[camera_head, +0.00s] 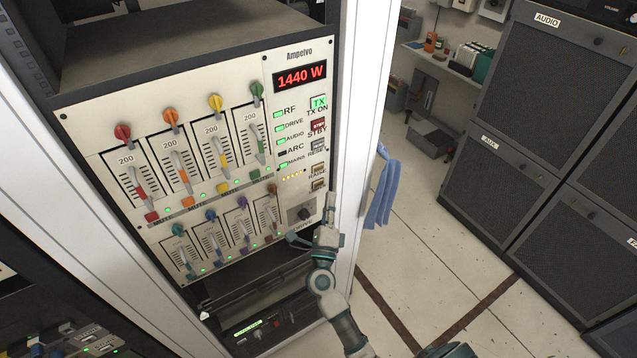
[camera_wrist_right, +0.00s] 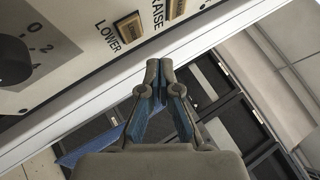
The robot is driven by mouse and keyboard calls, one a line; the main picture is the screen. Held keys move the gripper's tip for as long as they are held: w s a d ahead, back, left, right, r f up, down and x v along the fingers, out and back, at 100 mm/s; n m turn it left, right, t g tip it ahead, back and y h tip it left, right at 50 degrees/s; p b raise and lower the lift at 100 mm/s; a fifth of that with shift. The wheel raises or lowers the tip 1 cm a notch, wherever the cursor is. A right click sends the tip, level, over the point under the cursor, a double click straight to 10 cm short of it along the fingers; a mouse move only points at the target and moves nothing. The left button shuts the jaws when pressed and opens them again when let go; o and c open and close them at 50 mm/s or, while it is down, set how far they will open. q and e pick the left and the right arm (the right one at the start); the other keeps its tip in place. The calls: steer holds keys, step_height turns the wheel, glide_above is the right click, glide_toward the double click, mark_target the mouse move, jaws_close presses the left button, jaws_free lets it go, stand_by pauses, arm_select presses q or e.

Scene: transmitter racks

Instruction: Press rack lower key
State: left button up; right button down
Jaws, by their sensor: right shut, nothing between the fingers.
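The rack's white transmitter panel (camera_head: 240,150) has a red "1440 W" display (camera_head: 300,76). The amber lower key (camera_head: 318,184) sits under the raise key (camera_head: 319,169) at the panel's right edge. In the right wrist view, the lower key (camera_wrist_right: 130,27) shows beside its LOWER label, with the raise key (camera_wrist_right: 176,8) at the top. My right gripper (camera_head: 328,222) is below the keys in the head view. Its fingertips (camera_wrist_right: 160,66) are together and empty, apart from the lower key in the picture. I cannot tell the gap to the panel. My left gripper is not in view.
A dark rotary knob (camera_head: 304,213) sits just below the keys; it also shows in the wrist view (camera_wrist_right: 12,62). Coloured levers (camera_head: 184,180) fill the panel's left. A white rack post (camera_head: 352,130) and blue cloth (camera_head: 383,190) are to the right. Open floor (camera_head: 440,240) lies beyond.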

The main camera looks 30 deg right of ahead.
steer(key=shift+s+d, duration=0.1)
steer(key=shift+s, duration=1.2)
